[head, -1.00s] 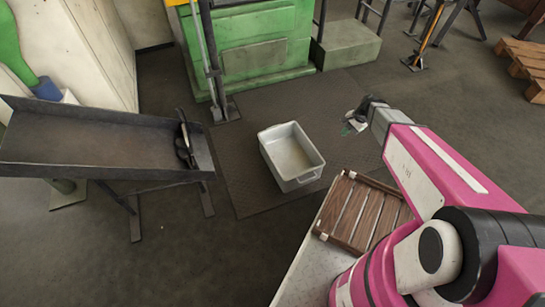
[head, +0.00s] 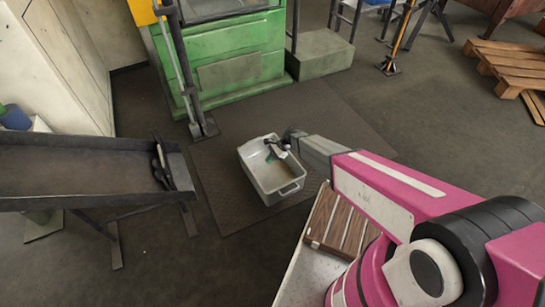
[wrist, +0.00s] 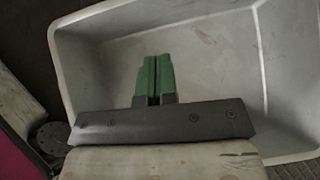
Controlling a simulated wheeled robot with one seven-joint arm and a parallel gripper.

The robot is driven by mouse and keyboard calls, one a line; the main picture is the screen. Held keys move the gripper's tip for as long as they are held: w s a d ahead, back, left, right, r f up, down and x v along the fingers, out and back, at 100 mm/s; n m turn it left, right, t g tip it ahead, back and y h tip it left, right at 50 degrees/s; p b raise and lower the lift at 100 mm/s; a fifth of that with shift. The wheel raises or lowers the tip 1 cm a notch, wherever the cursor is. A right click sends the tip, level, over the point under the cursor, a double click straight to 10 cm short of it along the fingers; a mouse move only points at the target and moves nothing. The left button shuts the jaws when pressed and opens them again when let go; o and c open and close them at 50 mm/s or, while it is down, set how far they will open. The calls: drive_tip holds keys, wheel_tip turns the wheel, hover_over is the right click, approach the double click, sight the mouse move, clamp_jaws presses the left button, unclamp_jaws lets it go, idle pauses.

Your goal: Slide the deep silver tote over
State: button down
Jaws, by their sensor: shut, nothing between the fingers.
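The deep silver tote (head: 284,193) stands upright on the dark floor mat in the head view, open side up, and looks empty. It also fills much of the wrist view (wrist: 210,50). My gripper (head: 272,151) is over the tote's far right part in the head view. In the wrist view its green fingers (wrist: 155,62) are together, with nothing between them, in front of the tote's inner wall and floor. I cannot tell whether the fingers touch the tote.
A dark sloped metal chute (head: 80,165) stands at the left. A green machine (head: 225,65) is behind the mat (head: 225,205). A slatted wooden rack (head: 340,222) lies close to the tote's near right side. Wooden pallets (head: 510,62) lie far right. Open floor lies right of the mat.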

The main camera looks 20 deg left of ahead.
drive_tip(key=s+a+f, duration=0.3)
drive_tip(key=s+a, duration=0.1)
drive_tip(key=s, duration=0.1)
drive_tip(key=shift+s+a+f, duration=0.2)
drive_tip(key=shift+s+a, duration=0.15)
drive_tip(key=s+a, duration=1.8)
drive_tip(key=s, duration=0.4)
drive_tip(key=shift+s+a, duration=0.15)
drive_tip(key=shift+s, duration=0.1)
drive_tip(key=shift+f, duration=0.1)
